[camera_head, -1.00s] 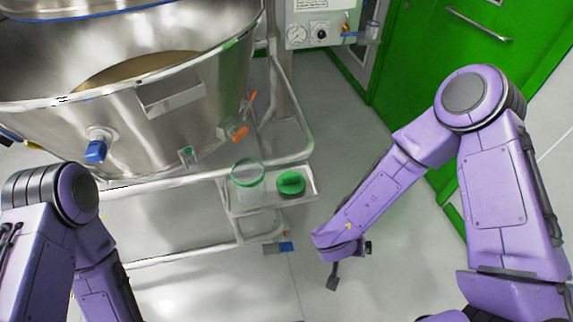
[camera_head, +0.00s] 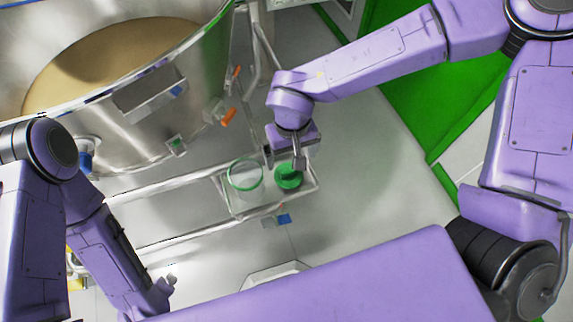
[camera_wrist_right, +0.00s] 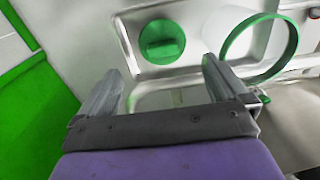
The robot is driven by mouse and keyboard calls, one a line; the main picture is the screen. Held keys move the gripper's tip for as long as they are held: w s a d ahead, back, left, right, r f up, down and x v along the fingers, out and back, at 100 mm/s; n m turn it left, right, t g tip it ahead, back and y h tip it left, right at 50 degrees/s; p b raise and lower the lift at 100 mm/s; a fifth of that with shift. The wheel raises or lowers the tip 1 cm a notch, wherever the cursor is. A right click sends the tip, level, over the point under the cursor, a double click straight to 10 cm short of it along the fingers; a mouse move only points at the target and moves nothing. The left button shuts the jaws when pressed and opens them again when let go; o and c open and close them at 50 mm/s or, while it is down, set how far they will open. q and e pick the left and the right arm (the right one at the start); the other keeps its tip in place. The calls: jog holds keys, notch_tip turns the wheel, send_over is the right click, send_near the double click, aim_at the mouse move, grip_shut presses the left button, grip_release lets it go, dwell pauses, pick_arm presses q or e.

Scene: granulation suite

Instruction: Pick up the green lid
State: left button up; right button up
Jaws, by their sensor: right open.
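The green lid (camera_head: 288,178) is a round disc with a raised grip bar, lying on a small metal tray (camera_head: 311,184). In the right wrist view the lid (camera_wrist_right: 161,42) shows whole, ahead of the fingertips and a little left of centre. A clear jar with a green rim (camera_head: 245,175) stands on the same tray, left of the lid in the head view. My right gripper (camera_head: 284,158) is open and empty, above the tray by the lid. In the right wrist view the right gripper (camera_wrist_right: 161,70) has its fingers wide apart. My left gripper is not clearly visible.
A large steel bowl (camera_head: 140,125) of tan powder fills the upper left, with orange-handled fittings (camera_head: 228,117) on its side. Steel frame tubes run by the tray. A green door (camera_head: 420,100) stands at the right. Grey floor right of the tray is clear.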

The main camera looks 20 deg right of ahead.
aim_at(289, 170)
jog(key=f, duration=0.4)
jog(key=f+b, duration=0.1)
jog(key=f, duration=0.3)
jog(key=shift+w+a+f, duration=0.1)
jog(key=shift+a+f, duration=0.1)
jog(key=c, duration=0.9)
